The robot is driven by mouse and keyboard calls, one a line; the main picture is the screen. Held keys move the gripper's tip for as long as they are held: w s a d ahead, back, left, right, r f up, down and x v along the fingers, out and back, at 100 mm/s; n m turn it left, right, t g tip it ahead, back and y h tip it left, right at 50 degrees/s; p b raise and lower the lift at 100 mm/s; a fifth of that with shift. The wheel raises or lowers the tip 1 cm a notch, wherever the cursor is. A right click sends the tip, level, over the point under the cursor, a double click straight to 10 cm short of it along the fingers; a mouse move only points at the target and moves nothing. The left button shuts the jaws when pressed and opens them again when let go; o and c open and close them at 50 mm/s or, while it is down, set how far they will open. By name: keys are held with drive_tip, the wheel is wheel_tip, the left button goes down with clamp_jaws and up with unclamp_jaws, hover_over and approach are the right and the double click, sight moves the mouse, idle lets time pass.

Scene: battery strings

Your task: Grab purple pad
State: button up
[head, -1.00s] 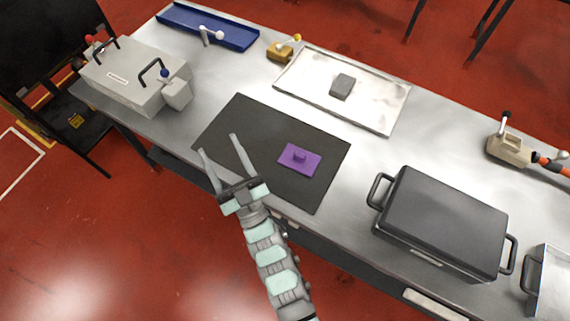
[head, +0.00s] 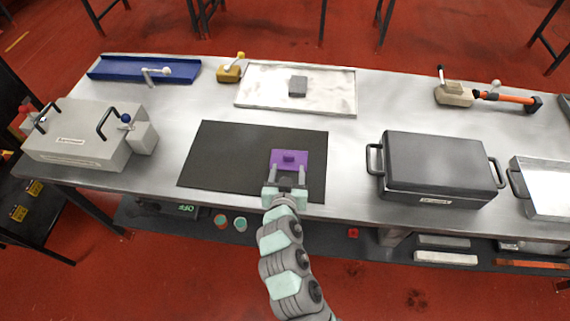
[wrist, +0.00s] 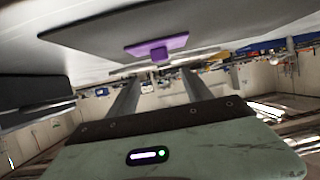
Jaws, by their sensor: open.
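The purple pad (head: 301,160) is a flat purple plate with a small raised knob on top. It lies on the black mat (head: 222,158), towards the mat's right side. My gripper (head: 285,172) is open at the pad's near edge in the head view, with its two fingers pointing towards the pad. In the wrist view the pad (wrist: 157,48) appears ahead of the fingers, and the space between the fingers (wrist: 160,82) is empty. I cannot tell whether the fingertips touch the pad.
A dark lidded case (head: 440,160) stands to the right of the mat. A grey box (head: 85,140) with handles stands at the left. A white tray (head: 330,98) with a grey block (head: 298,86) lies behind. Bare metal tabletop (head: 350,135) separates mat and case.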

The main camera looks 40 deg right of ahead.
sight(289, 155)
drive_tip(key=x, duration=0.4)
drive_tip(key=shift+w+d+f, duration=0.1)
drive_tip(key=shift+w+d, duration=0.15)
drive_tip(key=shift+d, duration=0.1)
drive_tip(key=shift+a+f+b+x, duration=0.1)
drive_tip(key=shift+f+b+x, duration=0.1)
drive_tip(key=shift+x, duration=0.55)
drive_tip(key=shift+a+f+b+x, duration=0.1)
drive_tip(key=shift+b+x, duration=0.15)
drive_tip(key=shift+x, duration=0.55)
drive_tip(key=shift+a+f+b+x, duration=0.1)
drive_tip(key=shift+b+x, duration=0.1)
drive_tip(key=shift+x, duration=0.55)
drive_tip(key=shift+w+d+f, duration=0.15)
drive_tip(key=shift+w+d, duration=0.25)
drive_tip(key=shift+d, duration=0.05)
clamp_jaws()
